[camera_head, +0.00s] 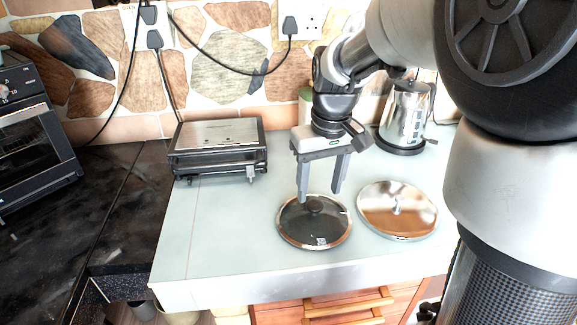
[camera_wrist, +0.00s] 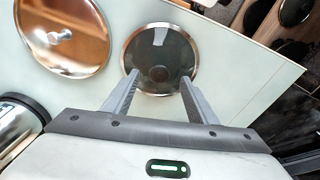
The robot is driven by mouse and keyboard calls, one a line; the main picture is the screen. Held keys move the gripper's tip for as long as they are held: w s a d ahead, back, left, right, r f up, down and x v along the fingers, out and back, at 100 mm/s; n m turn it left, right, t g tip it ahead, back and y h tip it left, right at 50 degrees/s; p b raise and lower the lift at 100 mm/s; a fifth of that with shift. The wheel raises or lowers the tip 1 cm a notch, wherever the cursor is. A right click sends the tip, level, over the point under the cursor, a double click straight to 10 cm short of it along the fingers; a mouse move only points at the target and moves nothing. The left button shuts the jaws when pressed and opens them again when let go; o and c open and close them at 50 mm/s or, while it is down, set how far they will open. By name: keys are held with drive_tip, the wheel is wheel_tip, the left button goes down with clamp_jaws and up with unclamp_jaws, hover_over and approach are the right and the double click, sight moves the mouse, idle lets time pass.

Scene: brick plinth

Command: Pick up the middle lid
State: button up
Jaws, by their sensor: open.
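Two lids lie on the pale counter. The dark glass lid (camera_head: 316,232) has a steel rim and a dark knob, and lies left of the shiny metal lid (camera_head: 412,212). My gripper (camera_head: 319,196) is open and empty, pointing down above the glass lid, with its fingers on either side of the knob as seen. In the wrist view the glass lid (camera_wrist: 160,48) lies beyond the fingertips of my gripper (camera_wrist: 158,77), and the metal lid (camera_wrist: 65,25) is at upper left. Whether the fingers are level with the knob I cannot tell.
A contact grill (camera_head: 217,145) stands at the back left of the counter (camera_head: 220,240). A steel kettle (camera_head: 405,115) stands at the back right, and a pale green canister (camera_head: 305,105) is partly hidden behind my arm. The counter's left front is clear. An oven (camera_head: 35,130) is at far left.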

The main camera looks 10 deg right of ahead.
sight(315, 203)
drive_tip(key=f, duration=0.2)
drive_tip(key=w+f+b, duration=0.1)
drive_tip(key=f, duration=0.2)
drive_tip(key=shift+w+a+f, duration=0.15)
drive_tip(key=shift+w+f, duration=0.1)
drive_tip(key=shift+f, duration=0.1)
drive_tip(key=shift+r, duration=0.1)
clamp_jaws()
